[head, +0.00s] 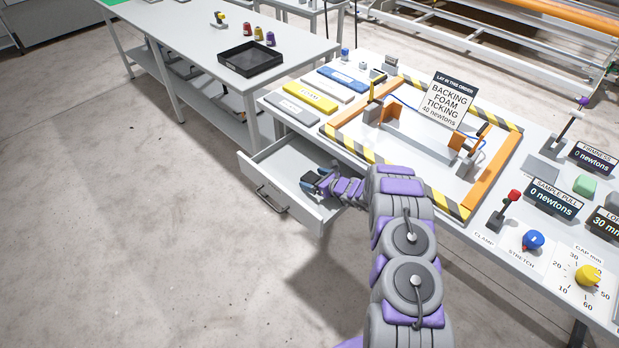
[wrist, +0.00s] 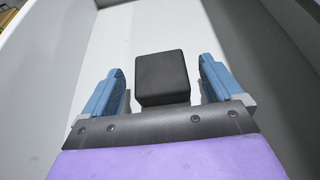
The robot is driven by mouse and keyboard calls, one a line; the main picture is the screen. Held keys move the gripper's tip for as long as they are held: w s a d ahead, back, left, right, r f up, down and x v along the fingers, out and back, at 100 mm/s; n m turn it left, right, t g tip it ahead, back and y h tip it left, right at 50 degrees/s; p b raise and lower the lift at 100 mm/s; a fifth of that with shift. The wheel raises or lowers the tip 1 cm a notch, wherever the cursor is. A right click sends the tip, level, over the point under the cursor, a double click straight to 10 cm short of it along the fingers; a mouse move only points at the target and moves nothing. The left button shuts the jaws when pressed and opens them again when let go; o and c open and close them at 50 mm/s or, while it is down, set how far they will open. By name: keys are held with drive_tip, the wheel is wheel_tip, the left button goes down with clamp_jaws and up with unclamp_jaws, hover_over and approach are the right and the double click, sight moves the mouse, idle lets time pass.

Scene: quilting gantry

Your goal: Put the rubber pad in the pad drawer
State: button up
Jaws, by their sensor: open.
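The pad drawer (head: 268,200) is pulled open under the front left of the bench. My gripper (head: 316,178) reaches down into it, near its right side. In the wrist view, the black rubber pad (wrist: 162,78) lies between the two blue fingers of my gripper (wrist: 161,88), with a gap on each side. The fingers are open. The pale drawer floor (wrist: 150,32) shows around and beyond the pad. The pad appears to lie on or just above that floor; its underside is hidden. In the head view my gripper mostly hides the pad.
The bench (head: 300,128) carries a striped frame (head: 375,158), a sign (head: 450,100), and folded blue, yellow and grey fabric pieces. A red-knobbed lever (head: 511,200) and dials stand at right. A black tray (head: 250,60) sits on the back table. The floor left of the drawer is clear.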

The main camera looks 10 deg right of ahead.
drive_tip(key=p+v, duration=0.1)
drive_tip(key=v, duration=0.8)
drive_tip(key=shift+s+d+r+p, duration=0.15)
drive_tip(key=shift+s+p, duration=0.1)
drive_tip(key=shift+p, duration=0.05)
drive_tip(key=s+a+r+n+g+y, duration=0.25)
drive_tip(key=a+r+n, duration=0.25)
drive_tip(key=a+r, duration=0.4)
drive_tip(key=s+a+r+n+g+y, duration=0.1)
drive_tip(key=s+a+r+n+g, duration=0.3)
drive_tip(key=s+a+r+n, duration=0.35)
drive_tip(key=s+a+r+n+g+y, duration=0.1)
drive_tip(key=s+a+r+n+g, duration=0.25)
drive_tip(key=s+r, duration=0.65)
drive_tip(key=s+d+r+n+g+h, duration=0.1)
drive_tip(key=s+r+n+g+h, duration=0.2)
drive_tip(key=s, duration=0.6)
drive_tip(key=s+d+r+n+h, duration=0.1)
drive_tip(key=s+r+n+h, duration=0.3)
drive_tip(key=s, duration=0.5)
drive_tip(key=s+d+n+h, duration=0.5)
drive_tip(key=s+d, duration=0.6)
drive_tip(key=s, duration=0.3)
drive_tip(key=shift+s+d+r+n, duration=0.15)
drive_tip(key=shift+s+d+n, duration=0.15)
drive_tip(key=shift+n, duration=0.1)
